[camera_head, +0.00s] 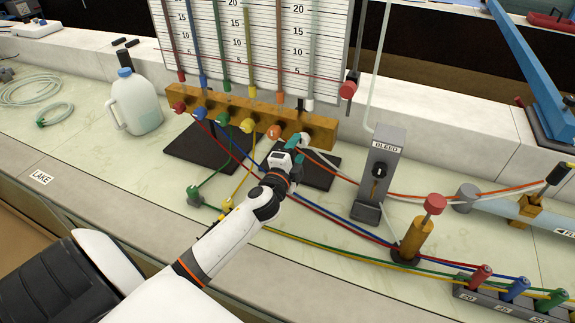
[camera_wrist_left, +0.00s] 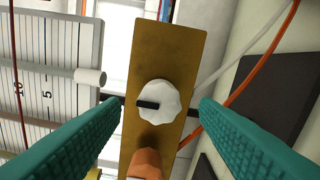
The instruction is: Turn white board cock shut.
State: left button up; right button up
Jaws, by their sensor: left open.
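The white cock (camera_wrist_left: 158,100) is a lobed white knob with a black pointer bar, on the brass bar (camera_wrist_left: 165,50). The pointer lies crosswise to the bar in the left wrist view. My left gripper (camera_wrist_left: 161,103) is open, its teal fingers on either side of the knob with visible gaps. In the head view my left gripper (camera_head: 293,153) is at the right part of the brass bar (camera_head: 322,128), below the white-tipped tube (camera_head: 309,103) of the scale board. There the white cock is mostly hidden behind the fingers. My right gripper is out of view.
An orange cock (camera_wrist_left: 146,163) sits beside the white one; red, blue, green and yellow cocks follow leftward. The grey BLEED block (camera_head: 380,170) stands to the right. Coloured hoses cross the bench below. A white jug (camera_head: 135,103) stands left.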

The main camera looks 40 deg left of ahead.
pick_arm(q)
jog(key=v, duration=0.8)
jog(key=shift+b, duration=0.45)
